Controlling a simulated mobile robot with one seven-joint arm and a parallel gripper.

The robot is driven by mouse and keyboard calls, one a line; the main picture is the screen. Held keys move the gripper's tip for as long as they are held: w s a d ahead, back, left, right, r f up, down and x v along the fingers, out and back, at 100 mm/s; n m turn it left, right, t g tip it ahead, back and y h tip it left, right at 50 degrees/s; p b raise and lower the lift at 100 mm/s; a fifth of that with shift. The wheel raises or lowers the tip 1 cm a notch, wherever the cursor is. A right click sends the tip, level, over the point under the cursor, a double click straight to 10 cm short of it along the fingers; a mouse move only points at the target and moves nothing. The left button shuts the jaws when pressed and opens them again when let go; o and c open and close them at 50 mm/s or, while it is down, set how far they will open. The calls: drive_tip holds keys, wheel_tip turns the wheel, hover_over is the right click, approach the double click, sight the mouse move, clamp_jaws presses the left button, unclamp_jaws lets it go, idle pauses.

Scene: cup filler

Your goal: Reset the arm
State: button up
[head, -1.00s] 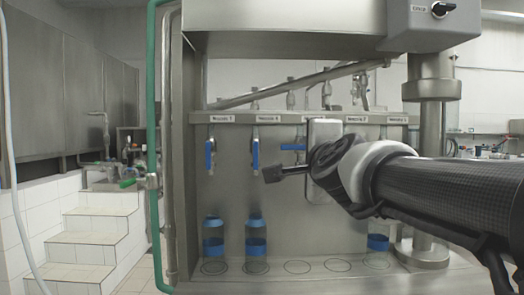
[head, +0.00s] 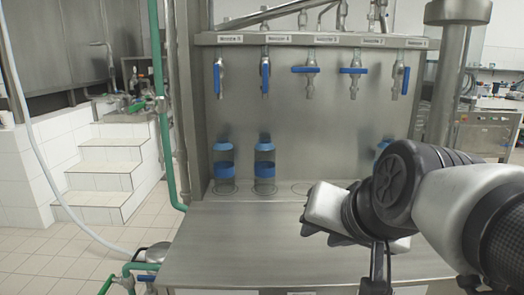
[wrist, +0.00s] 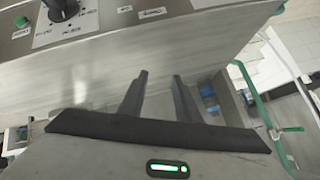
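My gripper (head: 306,230) hangs over the steel counter (head: 235,240) in front of the filler, to the right of two blue bottles. In the wrist view my gripper (wrist: 160,75) shows two dark fingers apart with nothing between them, so it is open and empty. It touches no valve or bottle that I can see. The forearm enters the head view from the right.
Several blue-handled valves (head: 306,70) line the steel panel; the third and fourth handles lie horizontal, the others vertical. Bottles (head: 223,165) (head: 265,163) stand below the left valves. Another bottle (head: 382,147) is partly hidden by my arm. A control box with a knob (wrist: 62,8) shows in the wrist view.

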drive_tip(key=s+d+f+n+g+h, duration=0.2)
drive_tip(key=s+d+f+n+g, duration=0.15)
drive_tip(key=s+f, duration=0.45)
wheel_tip(320, 180, up, 25)
drive_tip(key=p, duration=2.4)
drive_tip(key=shift+s, duration=0.2)
drive_tip(key=shift+d, duration=0.1)
